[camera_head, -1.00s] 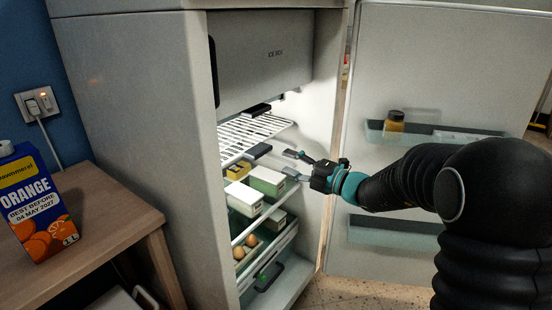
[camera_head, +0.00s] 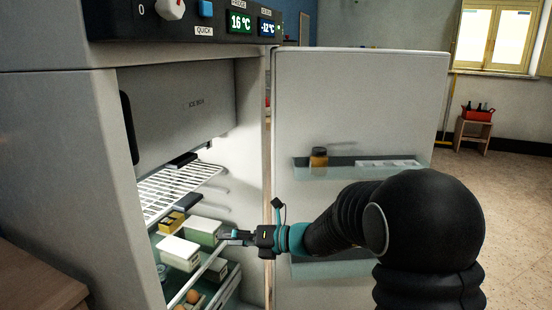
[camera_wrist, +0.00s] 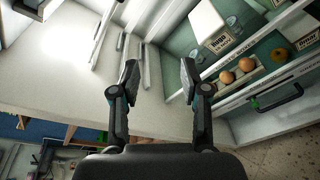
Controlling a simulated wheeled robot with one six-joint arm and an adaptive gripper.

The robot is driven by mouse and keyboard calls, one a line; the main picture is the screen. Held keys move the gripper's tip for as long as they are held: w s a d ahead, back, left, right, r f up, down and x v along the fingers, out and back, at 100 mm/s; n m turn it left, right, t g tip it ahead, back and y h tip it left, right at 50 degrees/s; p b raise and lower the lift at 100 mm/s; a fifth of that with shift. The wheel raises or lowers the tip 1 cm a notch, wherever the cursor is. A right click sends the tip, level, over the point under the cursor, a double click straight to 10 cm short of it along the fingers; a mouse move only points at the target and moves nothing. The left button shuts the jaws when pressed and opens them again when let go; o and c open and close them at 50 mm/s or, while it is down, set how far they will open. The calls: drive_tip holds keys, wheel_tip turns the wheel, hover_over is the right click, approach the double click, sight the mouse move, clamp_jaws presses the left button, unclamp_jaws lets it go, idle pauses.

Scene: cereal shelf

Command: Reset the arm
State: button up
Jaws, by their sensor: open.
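My gripper (camera_head: 238,237) is at the open front of the fridge, beside the cartons on the shelf. In the wrist view my gripper (camera_wrist: 158,75) has its two fingers spread apart with nothing between them. My black arm (camera_head: 345,215) reaches in from the right, in front of the open fridge door (camera_head: 360,105). The fridge (camera_head: 70,130) stands open on the left. Whether a finger touches a carton cannot be told from the head view.
White and green cartons (camera_head: 204,230) and a yellow box (camera_head: 171,222) stand on a shelf below the wire rack (camera_head: 172,192). Eggs (camera_wrist: 247,64) lie lower. A jar (camera_head: 319,157) stands in the door shelf.

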drive_tip(key=s+d+f+n+g+h, duration=0.25)
drive_tip(key=s+d+n+h, duration=0.2)
drive_tip(key=s+n, duration=0.45)
drive_tip(key=s+d+f+n+g+h, duration=0.25)
drive_tip(key=s+d+f+n, duration=0.2)
drive_tip(key=s+n, duration=0.4)
drive_tip(key=s+d+r+n+t+h, duration=0.3)
drive_tip(key=s+d+r+n+h, duration=0.1)
drive_tip(key=d, duration=0.5)
drive_tip(key=s+d+r+n+t+h, duration=0.3)
drive_tip(key=s+d+r+n+h, duration=0.1)
drive_tip(key=s+d+n, duration=0.3)
drive_tip(key=d+r+n, duration=0.1)
drive_tip(key=d+n, duration=0.1)
drive_tip(key=d, duration=0.1)
drive_tip(key=shift+s+t+h, duration=0.25)
drive_tip(key=shift+t+h, duration=0.05)
drive_tip(key=shift+t, duration=0.1)
drive_tip(key=shift+a+n, duration=0.15)
drive_tip(key=shift+n, duration=0.2)
